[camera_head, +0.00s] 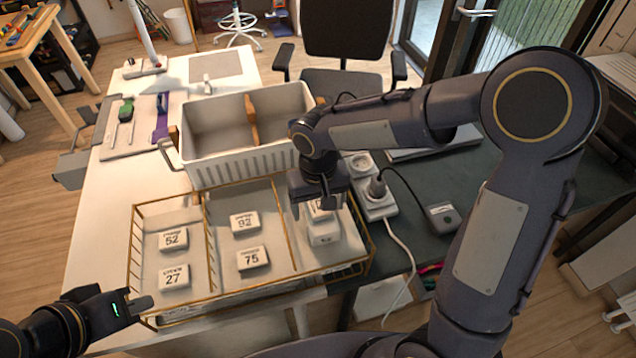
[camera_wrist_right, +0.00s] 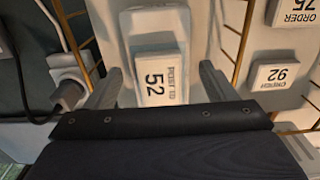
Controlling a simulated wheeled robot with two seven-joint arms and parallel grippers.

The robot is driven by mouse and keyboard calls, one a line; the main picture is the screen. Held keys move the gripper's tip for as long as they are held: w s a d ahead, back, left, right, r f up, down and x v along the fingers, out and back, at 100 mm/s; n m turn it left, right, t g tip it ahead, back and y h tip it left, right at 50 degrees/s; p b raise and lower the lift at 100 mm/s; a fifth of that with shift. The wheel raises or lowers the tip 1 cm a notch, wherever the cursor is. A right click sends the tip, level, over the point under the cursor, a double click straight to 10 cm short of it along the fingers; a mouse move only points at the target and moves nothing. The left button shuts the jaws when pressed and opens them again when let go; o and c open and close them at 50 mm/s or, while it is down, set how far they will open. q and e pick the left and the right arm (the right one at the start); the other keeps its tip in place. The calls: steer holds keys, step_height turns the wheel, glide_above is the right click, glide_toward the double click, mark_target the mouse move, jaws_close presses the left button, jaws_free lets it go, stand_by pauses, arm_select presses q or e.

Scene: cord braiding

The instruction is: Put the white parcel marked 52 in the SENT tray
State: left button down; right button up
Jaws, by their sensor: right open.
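The gripper is open, with a finger on each side and gaps to the parcel. In the head view my right gripper (camera_head: 322,200) points down over the right compartment of a gold wire tray (camera_head: 207,240) and partly hides the parcel (camera_head: 319,210). Another white block (camera_head: 323,235) is just in front of it. My left gripper (camera_head: 140,303) is at the tray's front left corner; its jaw gap cannot be made out. No SENT label is readable.
White blocks marked 52 (camera_head: 173,239) and 27 (camera_head: 173,277) lie in the left compartment, 92 (camera_head: 244,222) and 75 (camera_head: 252,259) in the middle one. A white ribbed bin (camera_head: 245,165) stands behind. A power strip (camera_head: 377,202) with cables lies to the right.

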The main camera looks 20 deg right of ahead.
step_height(320, 180, up, 10)
steer(key=shift+f, duration=0.2)
steer(key=shift+s+d+r, duration=0.1)
steer(key=shift+d, duration=0.05)
steer(key=s+d+m+t+y, duration=0.1)
steer(key=s+d, duration=0.3)
steer(key=s, duration=0.4)
steer(key=s+d+m+t+y, duration=0.1)
steer(key=s+d+t, duration=0.3)
steer(key=s, duration=0.5)
steer(key=shift+d+t+y, duration=0.3)
steer(key=shift+d+y, duration=0.15)
steer(key=shift+y, duration=0.45)
steer(key=shift+s, duration=0.1)
